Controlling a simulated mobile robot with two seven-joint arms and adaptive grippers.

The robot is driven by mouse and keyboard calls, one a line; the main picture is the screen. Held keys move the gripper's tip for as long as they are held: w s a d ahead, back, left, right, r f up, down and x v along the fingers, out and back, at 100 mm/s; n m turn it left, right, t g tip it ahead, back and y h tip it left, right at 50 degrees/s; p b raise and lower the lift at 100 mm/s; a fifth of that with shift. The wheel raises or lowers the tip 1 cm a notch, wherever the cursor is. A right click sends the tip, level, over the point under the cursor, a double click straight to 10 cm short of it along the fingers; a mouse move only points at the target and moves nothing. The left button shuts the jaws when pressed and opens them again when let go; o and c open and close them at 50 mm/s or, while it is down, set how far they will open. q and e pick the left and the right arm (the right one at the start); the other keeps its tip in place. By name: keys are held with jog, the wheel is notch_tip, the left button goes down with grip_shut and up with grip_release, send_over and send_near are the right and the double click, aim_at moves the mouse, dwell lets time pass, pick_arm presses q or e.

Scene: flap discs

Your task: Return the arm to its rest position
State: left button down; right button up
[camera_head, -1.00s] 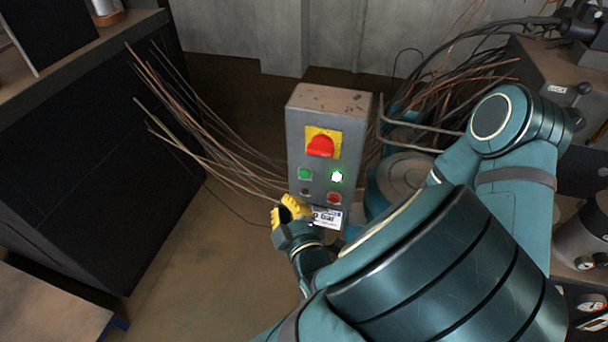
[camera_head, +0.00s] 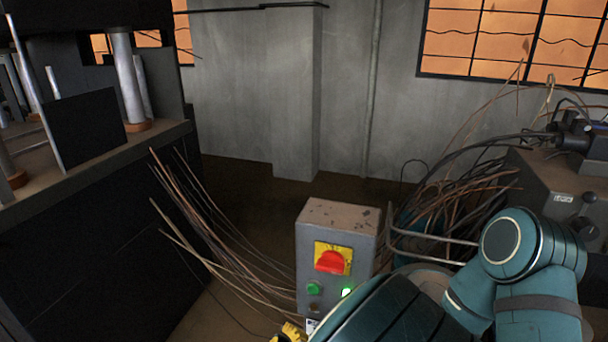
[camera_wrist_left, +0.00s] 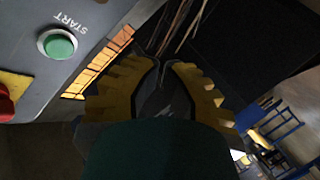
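My left gripper (camera_head: 289,333) shows at the bottom edge of the head view as a bit of yellow finger, just below and left of the grey control box (camera_head: 313,228); the rest is cut off. In the left wrist view its two yellow fingers (camera_wrist_left: 165,68) stand apart with a narrow gap and nothing between them. The box has a red rotary switch (camera_head: 331,262) on a yellow plate, a green button (camera_head: 314,288) and a lit green lamp (camera_head: 347,292). The wrist view shows the green START button (camera_wrist_left: 58,44) beside the fingers, apart from them. My right gripper is out of view.
Thin rods or wires (camera_head: 205,235) fan out left of the box. A dark machine (camera_head: 70,260) fills the left side. A bent metal bar (camera_head: 430,237) and tangled cables (camera_head: 455,195) lie right of the box. Bare floor shows behind it.

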pick_arm(q)
jog(key=s+a+f+m+g+h, duration=0.3)
jog(key=s+f+m+g+h, duration=0.1)
jog(key=f, duration=0.4)
jog(key=s+a+f+m+g+h, duration=0.3)
jog(key=s+f+m+g, duration=0.3)
jog(key=f+g, duration=0.2)
jog(key=shift+a+f+m+h, duration=0.3)
jog(key=shift+f+h, duration=0.4)
jog(key=shift+h, duration=0.2)
jog(key=shift+w+d, duration=0.1)
